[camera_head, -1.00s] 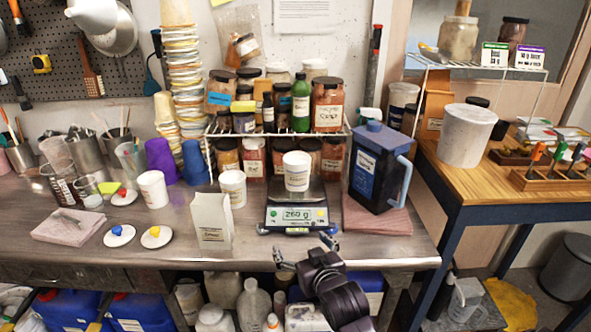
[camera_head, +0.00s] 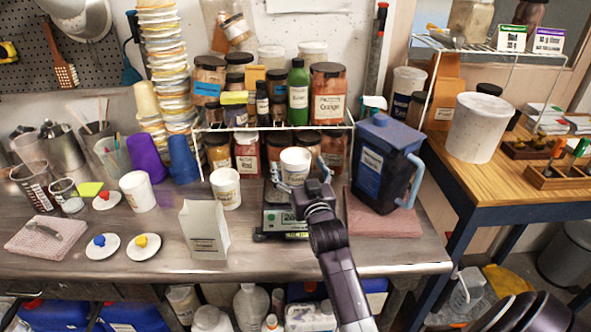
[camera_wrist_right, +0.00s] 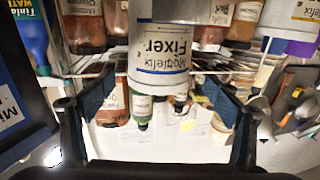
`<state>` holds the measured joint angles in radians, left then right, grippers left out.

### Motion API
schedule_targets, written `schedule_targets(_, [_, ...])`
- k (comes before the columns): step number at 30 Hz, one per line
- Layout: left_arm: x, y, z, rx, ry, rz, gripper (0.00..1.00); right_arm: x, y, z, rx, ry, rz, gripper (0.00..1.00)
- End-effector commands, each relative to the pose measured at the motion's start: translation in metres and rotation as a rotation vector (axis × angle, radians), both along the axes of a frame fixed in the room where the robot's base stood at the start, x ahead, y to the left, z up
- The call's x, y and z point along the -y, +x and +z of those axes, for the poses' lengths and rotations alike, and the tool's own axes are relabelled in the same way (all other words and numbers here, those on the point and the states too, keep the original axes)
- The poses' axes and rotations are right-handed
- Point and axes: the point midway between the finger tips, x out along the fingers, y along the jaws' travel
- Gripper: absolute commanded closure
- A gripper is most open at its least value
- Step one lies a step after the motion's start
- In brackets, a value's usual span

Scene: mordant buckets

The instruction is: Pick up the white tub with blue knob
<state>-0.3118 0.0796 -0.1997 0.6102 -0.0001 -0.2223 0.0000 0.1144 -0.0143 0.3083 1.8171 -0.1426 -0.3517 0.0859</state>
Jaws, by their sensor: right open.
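A white tub (camera_head: 296,160) stands on the digital scale (camera_head: 285,235). In the right wrist view the same tub (camera_wrist_right: 160,50) appears upside down, with a "Mottlefix Fixer" label. My right gripper (camera_head: 301,178) is open in front of it. In the wrist view its fingers (camera_wrist_right: 158,95) are spread to either side of the tub's width, and contact is not visible. No blue knob shows on this tub. A white lid with a blue knob (camera_head: 99,242) lies at the left of the bench. Two other white tubs stand left of the scale (camera_head: 226,190) (camera_head: 138,193). My left gripper is not in view.
A wire rack of jars (camera_head: 270,130) stands close behind the scale. A blue jug (camera_head: 380,165) stands to the right, and a white paper bag (camera_head: 205,230) to the left. Lids with yellow (camera_head: 144,245) and red (camera_head: 106,198) knobs lie on the bench.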

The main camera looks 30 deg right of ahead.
Motion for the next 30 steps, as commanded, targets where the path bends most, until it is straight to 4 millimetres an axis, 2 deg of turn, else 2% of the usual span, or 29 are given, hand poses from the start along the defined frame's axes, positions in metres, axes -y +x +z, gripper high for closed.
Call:
schedule_targets(3, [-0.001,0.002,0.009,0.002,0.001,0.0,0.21,0.008,0.015,0.002,-0.001,-0.001,0.0,0.17])
schedule_targets(7, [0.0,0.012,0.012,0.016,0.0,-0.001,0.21,0.012,0.028,0.001,0.0,0.001,0.0,0.17])
schedule_targets(12, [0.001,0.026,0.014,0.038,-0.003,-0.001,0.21,0.015,0.034,-0.001,0.0,0.0,0.0,0.17])
schedule_targets(17, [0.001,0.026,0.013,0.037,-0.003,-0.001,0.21,0.014,0.034,-0.001,0.0,0.0,0.0,0.17])
schedule_targets(30, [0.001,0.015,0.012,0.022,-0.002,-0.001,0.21,0.014,0.034,-0.001,0.0,0.0,0.001,0.64])
